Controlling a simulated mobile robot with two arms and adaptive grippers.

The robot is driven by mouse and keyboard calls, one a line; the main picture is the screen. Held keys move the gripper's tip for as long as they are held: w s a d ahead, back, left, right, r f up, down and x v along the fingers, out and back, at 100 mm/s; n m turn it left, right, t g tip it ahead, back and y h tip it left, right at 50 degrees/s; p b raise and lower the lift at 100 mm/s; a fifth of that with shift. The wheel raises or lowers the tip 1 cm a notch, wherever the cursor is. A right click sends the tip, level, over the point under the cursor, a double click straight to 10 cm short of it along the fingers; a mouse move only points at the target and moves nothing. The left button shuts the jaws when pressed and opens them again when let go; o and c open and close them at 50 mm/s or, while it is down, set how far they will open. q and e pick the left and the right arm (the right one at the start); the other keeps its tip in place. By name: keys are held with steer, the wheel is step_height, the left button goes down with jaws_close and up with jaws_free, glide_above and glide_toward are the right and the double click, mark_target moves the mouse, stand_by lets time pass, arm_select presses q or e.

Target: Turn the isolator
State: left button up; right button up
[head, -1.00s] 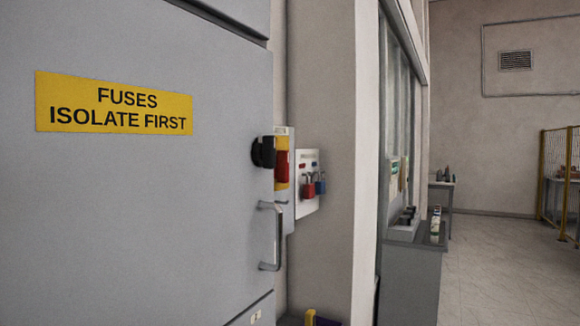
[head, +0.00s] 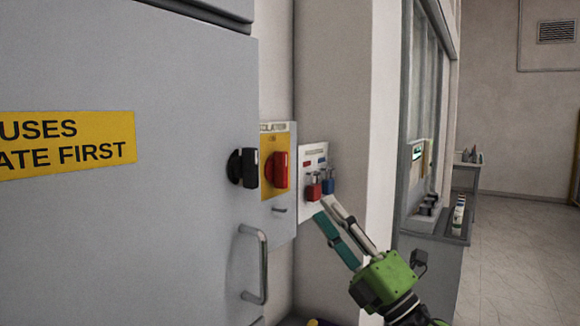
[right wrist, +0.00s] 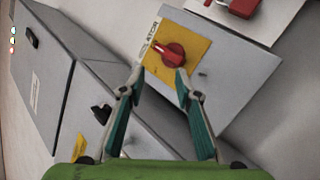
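The isolator is a grey box with a yellow plate (head: 268,152) and a red rotary handle (head: 278,170), on the wall right of the grey cabinet. In the right wrist view the red handle (right wrist: 171,54) shows ahead, between and beyond the fingertips. My right gripper (head: 325,212) is below and right of the isolator in the head view, apart from it. In the right wrist view this gripper (right wrist: 155,82) is open, its fingers spread with nothing between them. My left gripper is not in view.
A black knob (head: 247,167) and a bar handle (head: 260,265) stick out of the cabinet door (head: 120,240). A white board (head: 313,207) with red and blue padlocks hangs right of the isolator. Open floor (head: 520,250) lies at the right.

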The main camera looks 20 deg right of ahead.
steer(key=s+a+r+n+g+y, duration=0.1)
steer(key=a+r+n+g+y, duration=0.15)
steer(key=n, duration=0.35)
steer(key=a+r+n+g+y, duration=0.1)
steer(key=r+n+g+y, duration=0.25)
steer(key=n, duration=0.25)
steer(key=n+g+h, duration=0.3)
steer(key=n+h, duration=0.2)
steer(key=h, duration=0.1)
glide_toward(286, 171)
steer(key=p+x, duration=0.6)
steer(key=x, duration=0.2)
steer(key=shift+a+r, duration=0.1)
steer(key=shift+r, duration=0.1)
steer(key=shift+w+a+f+p, duration=0.15)
steer(key=shift+w+a+p, duration=0.1)
steer(key=shift+w+p, duration=0.15)
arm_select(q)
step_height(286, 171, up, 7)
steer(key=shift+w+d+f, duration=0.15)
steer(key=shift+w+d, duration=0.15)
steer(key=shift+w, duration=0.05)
arm_select(e)
jaws_close()
